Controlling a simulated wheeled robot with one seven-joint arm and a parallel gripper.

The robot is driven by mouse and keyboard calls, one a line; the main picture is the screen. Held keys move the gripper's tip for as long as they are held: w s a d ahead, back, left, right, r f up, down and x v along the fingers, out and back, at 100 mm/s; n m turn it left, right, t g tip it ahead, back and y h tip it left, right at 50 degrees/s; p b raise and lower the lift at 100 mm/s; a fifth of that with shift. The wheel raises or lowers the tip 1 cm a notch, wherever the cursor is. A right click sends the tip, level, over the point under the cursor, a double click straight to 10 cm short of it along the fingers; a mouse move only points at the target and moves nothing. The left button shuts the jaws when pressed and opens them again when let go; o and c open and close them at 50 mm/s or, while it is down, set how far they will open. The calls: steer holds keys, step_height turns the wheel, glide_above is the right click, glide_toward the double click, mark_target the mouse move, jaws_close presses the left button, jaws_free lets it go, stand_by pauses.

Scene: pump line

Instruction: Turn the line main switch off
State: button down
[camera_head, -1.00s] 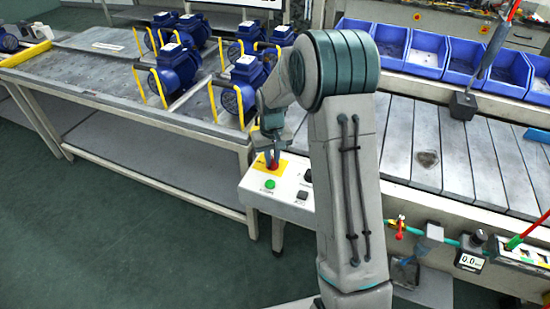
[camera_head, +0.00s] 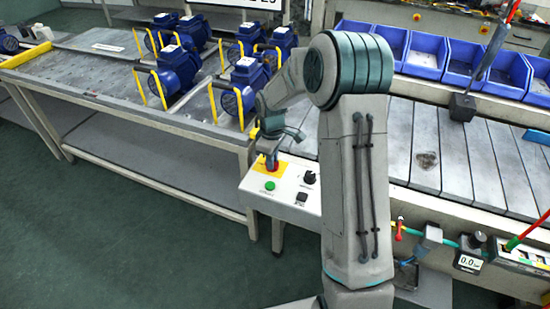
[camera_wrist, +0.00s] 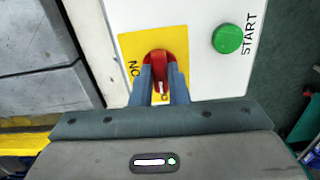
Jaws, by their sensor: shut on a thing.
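The line main switch (camera_wrist: 156,56) is a red rotary handle on a yellow plate (camera_wrist: 133,45) on the white control box (camera_head: 257,194). Its red handle also shows under my gripper in the head view. My gripper (camera_wrist: 160,85) points down at the switch, and its two fingers are shut on the red handle. The word "ON" is readable on the yellow plate beside the handle in the wrist view. The lower part of the handle is partly hidden by the fingers.
A green START button (camera_wrist: 228,39) sits beside the switch. A black knob (camera_head: 310,177) and a black button (camera_head: 301,198) are on the same box. Blue pumps (camera_head: 180,68) stand on the left table. A slatted conveyor (camera_head: 455,150) lies at the right.

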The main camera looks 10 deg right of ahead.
steer(key=shift+s+n, duration=0.1)
steer(key=shift+n, duration=0.3)
steer(key=c, duration=1.4)
jaws_free()
steer(key=shift+a, duration=0.1)
steer(key=shift+r, duration=0.15)
step_height(320, 180, up, 14)
steer(key=shift+f, duration=0.25)
steer(key=s+r+m+t, duration=0.1)
steer(key=s+m, duration=0.4)
steer(key=s, duration=0.8)
steer(key=s+r+m+t+p, duration=0.1)
steer(key=s+r+m, duration=0.2)
steer(key=s, duration=1.1)
steer(key=m, duration=0.3)
steer(key=shift+d+r+t, duration=0.15)
steer(key=shift+d+t, duration=0.2)
steer(key=shift+t, duration=0.05)
